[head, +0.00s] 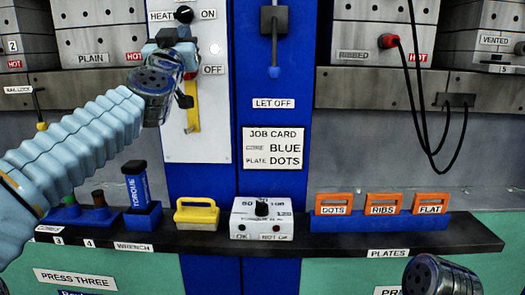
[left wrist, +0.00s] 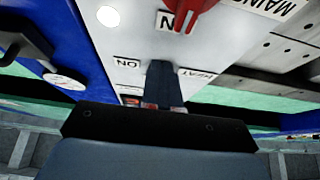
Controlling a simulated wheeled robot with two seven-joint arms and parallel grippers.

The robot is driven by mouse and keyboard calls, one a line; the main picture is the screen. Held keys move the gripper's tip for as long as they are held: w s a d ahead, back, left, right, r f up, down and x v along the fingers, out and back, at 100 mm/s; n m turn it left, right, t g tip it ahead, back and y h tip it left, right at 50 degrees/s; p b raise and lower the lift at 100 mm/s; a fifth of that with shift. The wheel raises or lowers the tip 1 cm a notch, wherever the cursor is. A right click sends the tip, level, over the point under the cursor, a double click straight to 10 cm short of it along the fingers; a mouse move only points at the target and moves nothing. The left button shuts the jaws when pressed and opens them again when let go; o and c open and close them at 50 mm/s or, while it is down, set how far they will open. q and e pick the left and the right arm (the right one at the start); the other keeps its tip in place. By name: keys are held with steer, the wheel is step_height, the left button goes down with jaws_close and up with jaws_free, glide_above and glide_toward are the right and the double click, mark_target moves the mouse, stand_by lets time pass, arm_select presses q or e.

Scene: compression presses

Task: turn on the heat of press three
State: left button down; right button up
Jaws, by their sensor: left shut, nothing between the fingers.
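An OFF label sits lower. In the left wrist view the shut fingers (left wrist: 160,75) reach between the upside-down ON label (left wrist: 127,62) and HEAT label (left wrist: 197,73). The knob is not clear there, so I cannot tell whether they touch it.
A yellow lever (head: 192,105) hangs on the same panel below my gripper. A white round lamp (head: 214,48) is right of it. A blue post with a job card (head: 271,147) stands to the right.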

arm_select(q)
steer(key=shift+a+r, duration=0.1)
steer(key=shift+r, duration=0.5)
stand_by(0.6)
steer(key=shift+a, duration=0.35)
stand_by(0.6)
steer(key=shift+f, duration=0.1)
steer(key=s, duration=0.6)
steer(key=shift+f, duration=0.3)
steer(key=shift+a, duration=0.15)
